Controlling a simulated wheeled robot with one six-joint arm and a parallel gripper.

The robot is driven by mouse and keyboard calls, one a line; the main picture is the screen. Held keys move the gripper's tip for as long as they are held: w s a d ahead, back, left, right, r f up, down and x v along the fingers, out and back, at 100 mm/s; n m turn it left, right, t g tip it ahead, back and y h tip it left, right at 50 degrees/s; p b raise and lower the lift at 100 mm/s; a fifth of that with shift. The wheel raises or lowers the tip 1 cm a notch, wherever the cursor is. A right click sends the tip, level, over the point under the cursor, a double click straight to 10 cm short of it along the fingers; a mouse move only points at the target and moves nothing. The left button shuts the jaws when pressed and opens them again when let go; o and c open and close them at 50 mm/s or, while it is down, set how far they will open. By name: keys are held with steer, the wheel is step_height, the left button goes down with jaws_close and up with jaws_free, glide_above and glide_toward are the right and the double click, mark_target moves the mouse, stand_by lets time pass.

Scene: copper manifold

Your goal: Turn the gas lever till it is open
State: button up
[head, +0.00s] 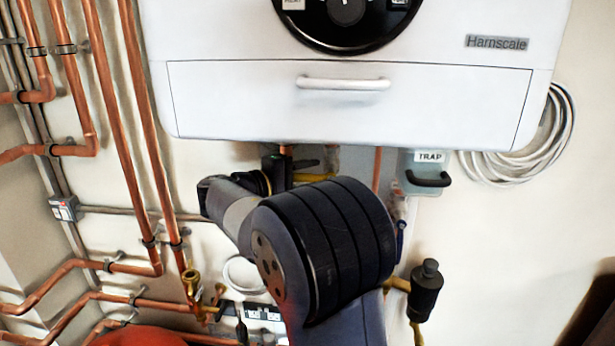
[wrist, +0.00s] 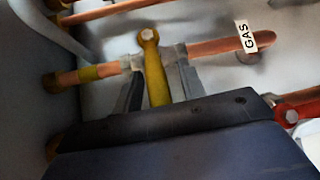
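The gas lever (wrist: 157,80) is a yellow handle with a round pivot end in the wrist view. It lies crosswise to a copper pipe (wrist: 205,47) that carries a white GAS tag (wrist: 248,37). My gripper (wrist: 158,90) is at the lever, with one dark finger on each side of it. A gap shows on the left of the lever; the right finger looks close to it, and I cannot tell whether it touches. The lever's lower end is hidden behind my gripper's body. In the head view my gripper (head: 274,172) is under the white boiler, mostly hidden by my arm.
The white boiler (head: 230,110) hangs just above my arm. A trap box (head: 425,160) and a dark cylindrical fitting (head: 427,285) are to the right. Copper pipes (head: 110,90) run down the left wall. A red-handled part (wrist: 298,112) is right of my gripper.

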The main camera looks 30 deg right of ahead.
jaws_close()
